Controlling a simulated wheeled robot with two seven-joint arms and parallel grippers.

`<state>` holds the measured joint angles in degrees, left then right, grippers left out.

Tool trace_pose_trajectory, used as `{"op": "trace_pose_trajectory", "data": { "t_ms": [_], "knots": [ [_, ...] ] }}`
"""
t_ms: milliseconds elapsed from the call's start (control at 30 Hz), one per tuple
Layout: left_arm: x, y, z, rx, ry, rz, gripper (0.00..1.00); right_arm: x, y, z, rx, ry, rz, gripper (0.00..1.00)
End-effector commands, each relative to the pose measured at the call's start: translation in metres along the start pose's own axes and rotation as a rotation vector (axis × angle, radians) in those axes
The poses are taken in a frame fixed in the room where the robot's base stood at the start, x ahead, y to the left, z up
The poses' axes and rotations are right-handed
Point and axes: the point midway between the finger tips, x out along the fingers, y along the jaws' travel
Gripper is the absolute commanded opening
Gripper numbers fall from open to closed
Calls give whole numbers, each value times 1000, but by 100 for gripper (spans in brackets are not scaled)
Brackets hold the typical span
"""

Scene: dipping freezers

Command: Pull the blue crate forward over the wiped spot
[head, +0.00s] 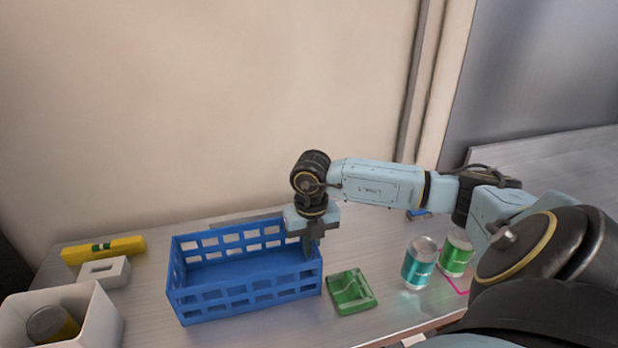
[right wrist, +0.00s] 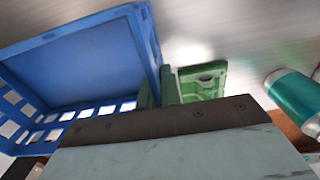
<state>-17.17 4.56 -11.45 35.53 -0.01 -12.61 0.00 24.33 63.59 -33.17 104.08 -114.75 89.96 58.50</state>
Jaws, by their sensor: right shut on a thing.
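The blue crate (head: 245,291) stands upright and looks empty on the grey worktop, left of the middle in the head view. My right gripper (head: 309,243) comes down at its right end and is shut on the crate's right wall. In the right wrist view the two green fingers (right wrist: 157,92) lie on either side of the wall of the blue crate (right wrist: 75,60). The wiped spot cannot be made out in either view. My left gripper is not in view.
A green flat item (head: 351,292) lies just right of the crate. A teal can (head: 419,264) and a green can (head: 456,254) stand farther right. A white bin (head: 95,325), a white block (head: 104,272) and a yellow item (head: 104,250) are at left. The wall is close behind.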

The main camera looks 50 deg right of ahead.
Motion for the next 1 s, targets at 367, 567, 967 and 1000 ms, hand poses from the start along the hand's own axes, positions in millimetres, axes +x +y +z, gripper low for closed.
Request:
{"op": "trace_pose_trajectory", "data": {
  "t_ms": [367,567,967,1000],
  "knots": [
    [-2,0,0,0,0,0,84,0,0,-7,-1,0,1,0],
    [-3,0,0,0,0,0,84,-1,0,-9,-1,0,1,0],
    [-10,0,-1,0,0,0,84,-1,0,-30,-2,1,-1,0],
    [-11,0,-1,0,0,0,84,-1,0,-32,-2,1,-1,0]
  ]
}}
